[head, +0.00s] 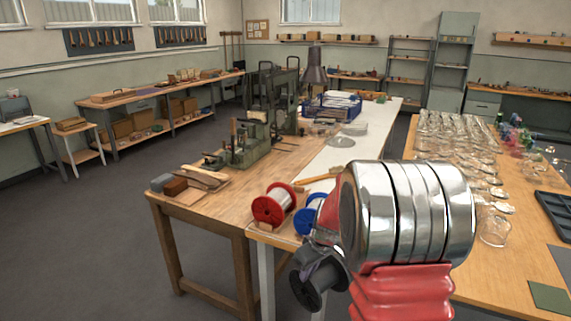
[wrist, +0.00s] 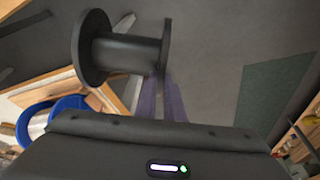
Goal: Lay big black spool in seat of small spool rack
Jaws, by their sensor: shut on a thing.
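The big black spool (head: 318,279) is off the table, in the air beyond the front edge of the bench, at the lower middle of the head view. My gripper (head: 318,268) is shut on it. In the wrist view the purple fingers (wrist: 168,98) close on the flange at the right end of the black spool (wrist: 125,52), and its barrel lies roughly level across the picture. I cannot make out the small spool rack for sure; a red spool (head: 275,205) rests on low wooden supports at the bench corner, and my arm hides part of the area beside it.
A blue spool (head: 310,214) stands right of the red one, partly behind my arm, and shows in the wrist view too (wrist: 42,118). Clear glassware (head: 455,150) covers the right table. The floor at left is free.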

